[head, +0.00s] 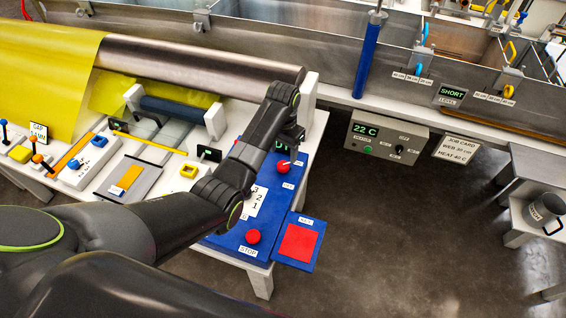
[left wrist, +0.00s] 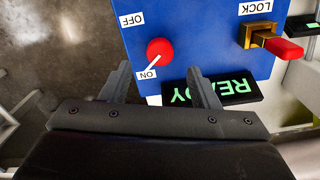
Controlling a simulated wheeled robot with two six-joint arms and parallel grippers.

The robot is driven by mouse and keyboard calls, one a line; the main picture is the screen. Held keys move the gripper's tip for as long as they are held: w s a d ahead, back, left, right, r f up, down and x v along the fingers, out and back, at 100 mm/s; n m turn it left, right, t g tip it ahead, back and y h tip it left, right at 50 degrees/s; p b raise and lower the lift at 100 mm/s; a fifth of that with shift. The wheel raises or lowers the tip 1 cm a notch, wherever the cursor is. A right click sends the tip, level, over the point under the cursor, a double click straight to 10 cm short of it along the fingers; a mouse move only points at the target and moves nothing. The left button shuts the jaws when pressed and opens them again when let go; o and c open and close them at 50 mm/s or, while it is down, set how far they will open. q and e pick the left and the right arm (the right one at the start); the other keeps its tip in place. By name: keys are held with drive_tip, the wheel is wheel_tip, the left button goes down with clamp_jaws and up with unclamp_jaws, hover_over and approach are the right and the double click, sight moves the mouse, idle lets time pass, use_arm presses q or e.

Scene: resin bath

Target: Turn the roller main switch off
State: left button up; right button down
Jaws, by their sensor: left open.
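The main switch is a red round knob (head: 283,168) on the blue panel (head: 228,240), partly beside my left arm in the head view. In the left wrist view the red knob (left wrist: 158,50) has a white pointer that points toward the ON label (left wrist: 148,74); the OFF label (left wrist: 131,19) is on its other side. My left gripper (left wrist: 160,85) is open and empty, its fingers spread to either side below the knob in that view, with no visible contact. My right gripper is not seen.
A READY display (left wrist: 213,94) lies close to one finger. A LOCK lever with a red handle (left wrist: 282,48) is to the right. A red STOP button (head: 253,237) and red pad (head: 299,243) are nearer the front. The metal roller (head: 200,68) runs behind.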

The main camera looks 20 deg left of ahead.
sight(283, 165)
use_arm(q)
wheel_tip(283, 165, down, 6)
drive_tip(key=shift+f, duration=0.1)
idle(0.4)
drive_tip(key=c, duration=1)
drive_tip(key=shift+o, duration=0.2)
